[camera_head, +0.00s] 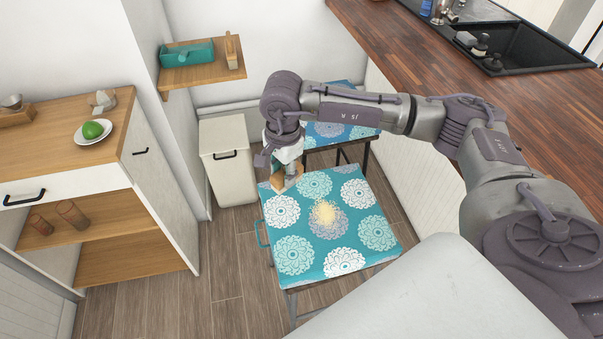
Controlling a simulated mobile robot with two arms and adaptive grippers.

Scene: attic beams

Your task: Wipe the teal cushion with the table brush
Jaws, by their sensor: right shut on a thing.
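The teal cushion (305,253) with white and grey flower medallions lies on a chair in the middle of the view. A patch of pale yellow crumbs (325,214) lies near its centre. My right gripper (285,178) points down over the cushion's far left corner. It is shut on the table brush (277,184), of which a tan wooden part shows beneath the fingers. The brush is at the cushion's edge, left of and beyond the crumbs. I cannot tell whether its bristles touch the cloth. My left gripper is not in view.
A second chair with a similar cushion (328,130) stands behind. A white bin (228,165) stands left of it. A wall shelf (200,76) holds a teal box (187,54). A cabinet is at left, a wooden counter (440,50) at right.

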